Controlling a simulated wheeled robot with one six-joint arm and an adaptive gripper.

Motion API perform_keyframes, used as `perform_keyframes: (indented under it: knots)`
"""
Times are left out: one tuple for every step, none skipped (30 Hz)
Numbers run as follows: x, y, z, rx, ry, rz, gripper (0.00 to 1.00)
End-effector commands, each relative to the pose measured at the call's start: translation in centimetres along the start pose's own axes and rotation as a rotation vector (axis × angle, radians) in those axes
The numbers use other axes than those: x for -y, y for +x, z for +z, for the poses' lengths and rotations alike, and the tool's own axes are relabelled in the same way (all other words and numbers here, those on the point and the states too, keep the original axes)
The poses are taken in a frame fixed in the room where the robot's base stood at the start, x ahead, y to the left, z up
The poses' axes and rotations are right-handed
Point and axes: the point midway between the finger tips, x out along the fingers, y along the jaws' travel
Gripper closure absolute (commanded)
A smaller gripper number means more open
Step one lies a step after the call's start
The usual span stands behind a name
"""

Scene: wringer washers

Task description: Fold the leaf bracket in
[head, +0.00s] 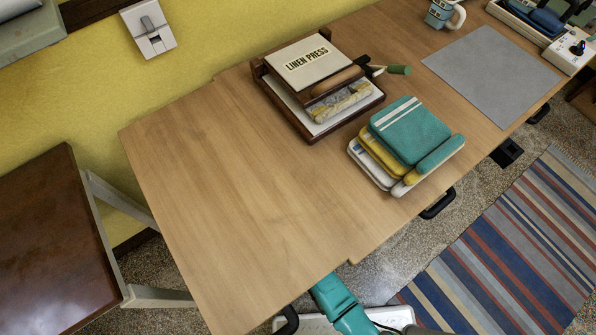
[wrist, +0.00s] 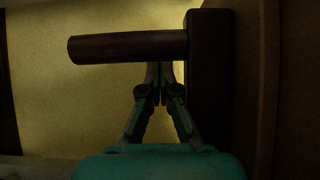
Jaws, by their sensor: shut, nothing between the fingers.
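The table leaf (head: 215,215) is the bare left end of the wooden table and lies level with the top. In the wrist view, a dark wooden part, apparently the leaf bracket (wrist: 208,85), has a broad upright piece and a round peg (wrist: 125,47) sticking out to the left. My gripper (wrist: 160,72) is shut and empty, its fingertips at the lower edge of the peg, near the upright. I cannot tell whether they touch it. In the head view the leaf hides my gripper and the bracket; only part of my teal arm shows at the bottom edge.
A linen press (head: 305,60) and a stack of folded cloths (head: 410,130) stand on the table beyond the leaf. A dark brown-topped stand (head: 50,240) with grey legs is at the left. A yellow wall (head: 200,90) runs behind. A striped rug (head: 510,245) lies on the floor at right.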

Motion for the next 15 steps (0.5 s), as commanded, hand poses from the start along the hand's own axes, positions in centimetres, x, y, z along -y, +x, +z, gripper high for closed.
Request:
perform_keyframes:
  knots:
    - [-0.2,-1.2,-0.1,-0.001,0.001,0.002,1.00]
    - [-0.2,-1.6,-0.1,-0.002,0.001,0.002,1.00]
    - [-0.2,-2.2,-0.1,-0.001,0.001,0.002,1.00]
    - [-0.1,-2.7,0.0,0.000,0.001,0.002,1.00]
    - [-0.1,-3.1,-0.1,-0.001,0.001,0.001,1.00]
    - [-0.1,-3.8,-0.1,-0.001,0.002,0.002,1.00]
    - [-0.1,-4.3,-0.1,-0.001,0.002,0.002,1.00]
    - [-0.1,-4.8,-0.1,0.000,0.002,0.001,1.00]
    - [-0.1,-5.5,-0.1,-0.001,0.002,0.002,1.00]
    - [-0.2,-6.0,-0.1,-0.001,0.002,0.002,1.00]
    - [-0.1,-6.5,-0.1,0.000,0.002,0.002,1.00]
    - [-0.1,-7.2,-0.1,-0.001,0.002,0.002,1.00]
    - [-0.1,-7.7,-0.1,-0.001,0.002,0.002,1.00]
    - [-0.2,-8.2,-0.1,0.000,0.002,0.003,1.00]
    - [-0.1,-8.9,-0.1,-0.001,0.001,0.002,1.00]
